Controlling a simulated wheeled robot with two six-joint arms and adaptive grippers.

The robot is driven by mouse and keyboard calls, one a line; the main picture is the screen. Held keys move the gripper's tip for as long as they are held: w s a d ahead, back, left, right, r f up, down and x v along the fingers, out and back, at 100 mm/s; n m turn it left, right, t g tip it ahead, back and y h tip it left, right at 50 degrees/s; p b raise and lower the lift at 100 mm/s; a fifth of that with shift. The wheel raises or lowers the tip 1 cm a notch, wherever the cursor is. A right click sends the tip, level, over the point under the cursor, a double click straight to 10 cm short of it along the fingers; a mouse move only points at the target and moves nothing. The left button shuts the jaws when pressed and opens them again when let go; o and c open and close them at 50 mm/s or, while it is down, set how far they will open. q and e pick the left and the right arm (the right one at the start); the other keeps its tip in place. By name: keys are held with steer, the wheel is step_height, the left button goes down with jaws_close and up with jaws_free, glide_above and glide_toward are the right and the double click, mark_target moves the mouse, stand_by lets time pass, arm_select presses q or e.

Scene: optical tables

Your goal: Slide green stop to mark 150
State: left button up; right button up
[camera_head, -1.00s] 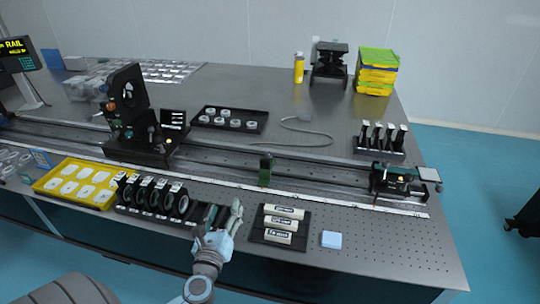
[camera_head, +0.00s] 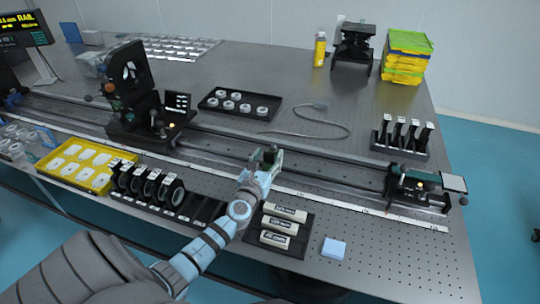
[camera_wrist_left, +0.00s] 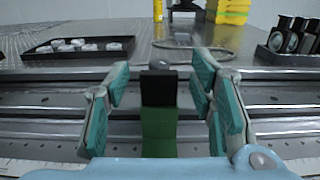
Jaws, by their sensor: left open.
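The green stop (camera_wrist_left: 159,132) with its black top stands upright on the rail (camera_wrist_left: 275,100), in the middle of the left wrist view. My left gripper (camera_wrist_left: 161,84) is open, with one finger on each side of the stop and a visible gap on both sides. In the head view the left gripper (camera_head: 266,161) is at the rail and partly hides the stop. A pale scale strip (camera_head: 345,205) runs along the front of the rail; its numbers are too small to read. My right gripper is not in view.
A black carriage with a lens plate (camera_head: 150,125) stands on the rail to the left, another device (camera_head: 412,185) at its right end. In front are a lens rack (camera_head: 165,195), a rack of pale labelled blocks (camera_head: 280,228) and a blue pad (camera_head: 334,248). A cable (camera_head: 340,125) lies behind.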

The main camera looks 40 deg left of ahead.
arm_select(q)
steer(key=shift+w+a+f, duration=0.15)
steer(key=shift+w+a, duration=0.05)
steer(key=shift+w, duration=0.5)
steer(key=shift+w+a, duration=0.15)
steer(key=shift+w, duration=0.05)
steer(key=shift+s+r, duration=0.1)
steer(key=shift+r, duration=0.15)
steer(key=shift+f, duration=0.1)
jaws_close()
steer(key=s+a+b, duration=0.1)
steer(key=a, duration=0.1)
steer(key=s+a+b, duration=0.1)
steer(key=a, duration=0.2)
steer(key=a+b, duration=0.1)
steer(key=a, duration=0.2)
steer(key=shift+s+f, duration=0.1)
steer(key=shift+s, duration=0.3)
steer(key=shift+w+d, duration=0.1)
steer(key=shift+d, duration=0.15)
steer(key=shift+c, duration=0.5)
jaws_free()
steer(key=shift+o, duration=0.5)
